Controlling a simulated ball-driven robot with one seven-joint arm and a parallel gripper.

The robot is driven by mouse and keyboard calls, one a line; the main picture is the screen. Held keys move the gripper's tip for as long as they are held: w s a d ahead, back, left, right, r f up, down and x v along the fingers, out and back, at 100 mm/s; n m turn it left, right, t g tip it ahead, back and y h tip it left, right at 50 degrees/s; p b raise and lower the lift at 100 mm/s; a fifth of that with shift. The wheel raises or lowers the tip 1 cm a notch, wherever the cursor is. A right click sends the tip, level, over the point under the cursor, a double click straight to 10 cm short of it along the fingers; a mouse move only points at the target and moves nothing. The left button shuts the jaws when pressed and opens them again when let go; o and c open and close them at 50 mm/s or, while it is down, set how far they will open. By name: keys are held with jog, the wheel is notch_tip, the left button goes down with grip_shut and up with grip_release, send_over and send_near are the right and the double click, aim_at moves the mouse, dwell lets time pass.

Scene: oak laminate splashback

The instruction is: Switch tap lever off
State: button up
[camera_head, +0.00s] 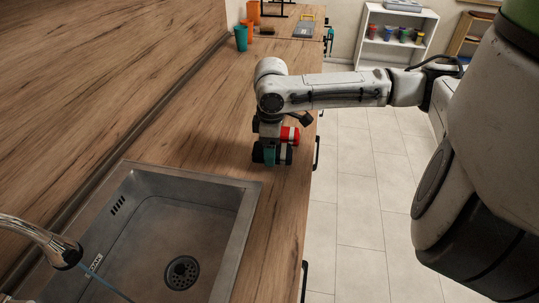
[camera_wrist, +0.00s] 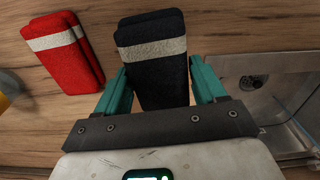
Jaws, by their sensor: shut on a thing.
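The chrome tap (camera_head: 45,241) shows at the lower left of the head view, its spout over the sink (camera_head: 246,205). A thin bluish streak, seemingly water, runs down from the spout. The tap's lever is not in view. My gripper (camera_head: 271,155) is low over the worktop beyond the sink, well apart from the tap. In the wrist view, its teal fingers (camera_wrist: 161,85) are shut on a black block with a pale band (camera_wrist: 152,70), like a cloth or sponge. The sink (camera_wrist: 288,62) shows at the right there.
A red block with a white band (camera_wrist: 66,48) lies on the wooden worktop (camera_head: 190,150) beside the black one. Teal and orange cups (camera_head: 241,38) stand at the far end. A white shelf (camera_head: 398,33) stands beyond. The tiled floor (camera_head: 360,190) is clear.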

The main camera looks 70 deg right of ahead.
jog(key=shift+w+d+f+p, duration=0.15)
jog(key=shift+f+p, duration=0.55)
jog(key=shift+f, duration=1)
jog(key=shift+f, duration=0.1)
jog(key=o, duration=1)
jog(key=shift+f+b, duration=0.2)
jog(key=shift+b, duration=0.5)
notch_tip(320, 180, up, 11)
jog(key=shift+r, duration=0.1)
jog(key=shift+c, duration=0.2)
